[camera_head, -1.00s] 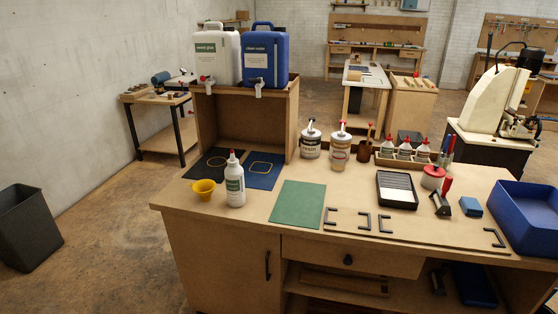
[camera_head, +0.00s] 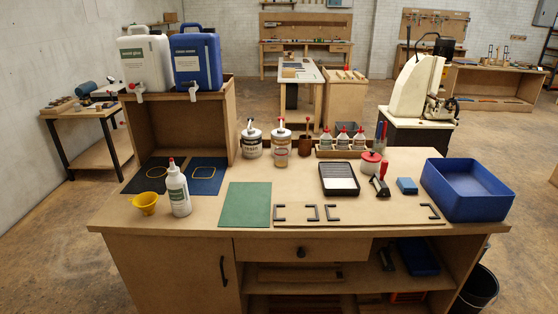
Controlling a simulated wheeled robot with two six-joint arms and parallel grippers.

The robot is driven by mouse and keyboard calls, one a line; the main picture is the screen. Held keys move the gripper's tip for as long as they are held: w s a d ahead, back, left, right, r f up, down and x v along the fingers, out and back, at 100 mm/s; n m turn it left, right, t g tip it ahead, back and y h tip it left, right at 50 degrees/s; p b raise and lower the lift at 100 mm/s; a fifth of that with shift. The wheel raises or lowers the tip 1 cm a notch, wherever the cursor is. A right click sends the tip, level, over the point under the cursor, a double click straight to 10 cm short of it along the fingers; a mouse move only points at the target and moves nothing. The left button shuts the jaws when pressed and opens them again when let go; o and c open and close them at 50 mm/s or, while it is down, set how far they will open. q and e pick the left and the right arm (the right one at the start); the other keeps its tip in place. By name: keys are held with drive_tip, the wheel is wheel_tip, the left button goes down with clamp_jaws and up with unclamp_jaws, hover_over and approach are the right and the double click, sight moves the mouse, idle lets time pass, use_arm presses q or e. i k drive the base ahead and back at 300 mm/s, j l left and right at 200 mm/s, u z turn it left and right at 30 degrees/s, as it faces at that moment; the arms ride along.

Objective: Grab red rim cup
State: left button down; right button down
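A small white cup with a red top (camera_head: 371,162) stands upright on the workbench (camera_head: 225,216), right of centre. It stands just behind a roller with a red handle (camera_head: 381,180) and to the right of a black tray with a white ribbed inside (camera_head: 339,178). Whether the red is only a rim or a full lid is too small to tell. Neither of my grippers is in view.
A large blue bin (camera_head: 467,194) stands at the bench's right end, with a blue block (camera_head: 407,186) beside it. Bottles in a wooden rack (camera_head: 342,143) stand behind the cup. A green mat (camera_head: 244,204) and dark brackets (camera_head: 331,212) lie in front. A dark bucket (camera_head: 481,286) is on the floor.

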sight(281, 155)
drive_tip(key=i+l, duration=0.85)
drive_tip(key=i, duration=0.15)
drive_tip(key=k+l+z, duration=0.05)
